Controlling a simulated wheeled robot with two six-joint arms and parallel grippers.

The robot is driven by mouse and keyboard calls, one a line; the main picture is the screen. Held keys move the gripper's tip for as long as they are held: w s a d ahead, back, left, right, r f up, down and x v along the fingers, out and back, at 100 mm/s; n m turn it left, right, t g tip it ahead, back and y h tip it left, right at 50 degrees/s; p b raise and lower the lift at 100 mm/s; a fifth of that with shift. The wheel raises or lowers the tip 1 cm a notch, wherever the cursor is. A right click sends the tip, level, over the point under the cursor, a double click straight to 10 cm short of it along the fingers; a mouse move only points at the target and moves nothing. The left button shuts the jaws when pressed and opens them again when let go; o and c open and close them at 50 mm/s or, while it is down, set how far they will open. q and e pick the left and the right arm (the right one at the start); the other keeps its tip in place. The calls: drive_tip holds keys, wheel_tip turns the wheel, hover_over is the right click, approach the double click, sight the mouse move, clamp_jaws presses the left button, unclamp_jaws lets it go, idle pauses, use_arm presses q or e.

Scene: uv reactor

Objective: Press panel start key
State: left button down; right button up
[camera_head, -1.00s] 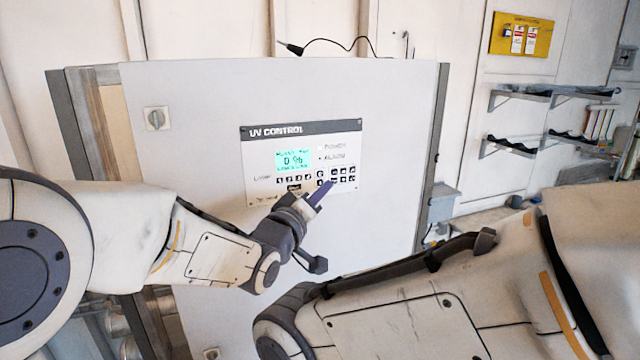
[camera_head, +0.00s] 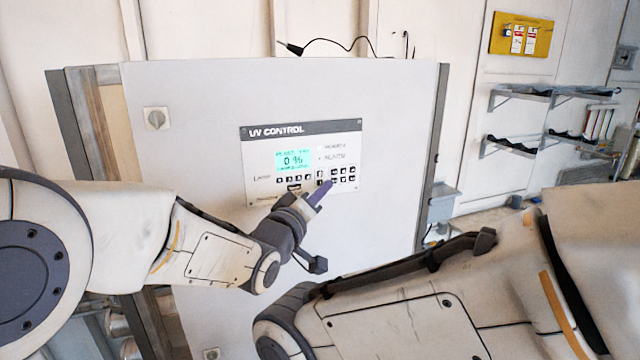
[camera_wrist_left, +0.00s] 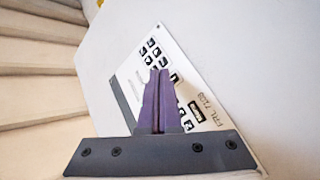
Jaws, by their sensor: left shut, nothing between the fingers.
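The UV CONTROL panel (camera_head: 259,155) is a white plate with a dark header on the front of a pale cabinet. It has a lit green display (camera_head: 293,159) reading 0 % and rows of small dark keys (camera_head: 343,174) below. I cannot tell which key is the start key. My left gripper (camera_head: 326,188) is shut and empty, its purple fingertips at the lower keys. In the left wrist view the shut fingers (camera_wrist_left: 158,75) point at the keypad (camera_wrist_left: 150,50) and hide part of it. Contact cannot be told. My right gripper is out of view.
The cabinet (camera_head: 200,95) has a rotary switch (camera_head: 156,118) at its upper left and a black cable (camera_head: 335,42) on top. A grey box (camera_head: 443,203) is beside its right edge. Wall shelves (camera_head: 550,95) and a yellow board (camera_head: 522,34) are at the right.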

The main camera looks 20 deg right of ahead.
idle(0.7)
use_arm(q)
drive_tip(key=shift+w, duration=0.4)
drive_tip(key=shift+w, duration=0.25)
idle(0.4)
drive_tip(key=shift+s+b, duration=0.1)
drive_tip(key=shift+b, duration=0.25)
drive_tip(key=shift+s+b, duration=0.4)
drive_tip(key=shift+s, duration=0.2)
drive_tip(key=s+b, duration=0.2)
drive_tip(key=s, duration=0.3)
drive_tip(key=shift+d+b, duration=0.1)
drive_tip(key=shift+b, duration=0.2)
